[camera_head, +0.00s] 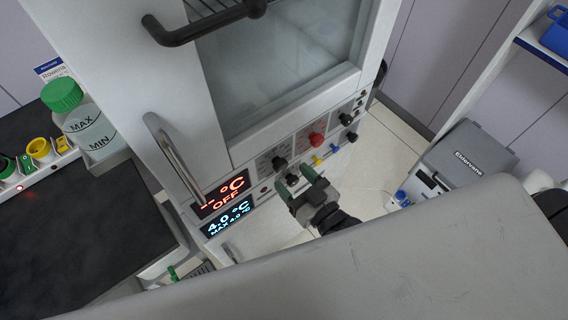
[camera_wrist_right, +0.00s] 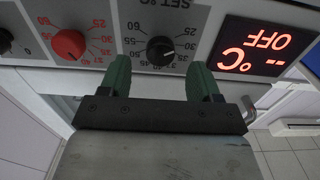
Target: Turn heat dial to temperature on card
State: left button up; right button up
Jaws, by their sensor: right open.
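The heat dial is a black round knob under a "SET °C" label on the white cabinet's front panel. In the right wrist view the black dial (camera_wrist_right: 160,50) stands between and just beyond my two green fingertips. It also shows in the head view as a black knob (camera_head: 279,163). My right gripper (camera_wrist_right: 162,78) is open, with nothing between its fingers; it shows in the head view (camera_head: 295,180) close to the panel. The dial's exact setting is too small to read. A white card (camera_head: 52,70) with a blue top edge is partly hidden behind a bottle; no temperature is legible on it.
A red display (camera_head: 220,196) reads "OFF" above a blue one (camera_head: 229,217) reading 4.0 °C. A red dial (camera_wrist_right: 69,44) neighbours the black dial. Small blue and yellow valves sit low on the panel. A green-capped bottle (camera_head: 90,127) stands left, by the dark worktop (camera_head: 90,225).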

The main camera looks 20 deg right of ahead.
aim_at(283, 168)
jog(key=x, duration=0.3)
jog(key=shift+w+a, duration=0.1)
jog(key=shift+w, duration=0.15)
jog(key=shift+w+a, duration=0.1)
jog(key=shift+w, duration=0.15)
jog(key=c, duration=0.9)
jog(key=shift+p, duration=0.35)
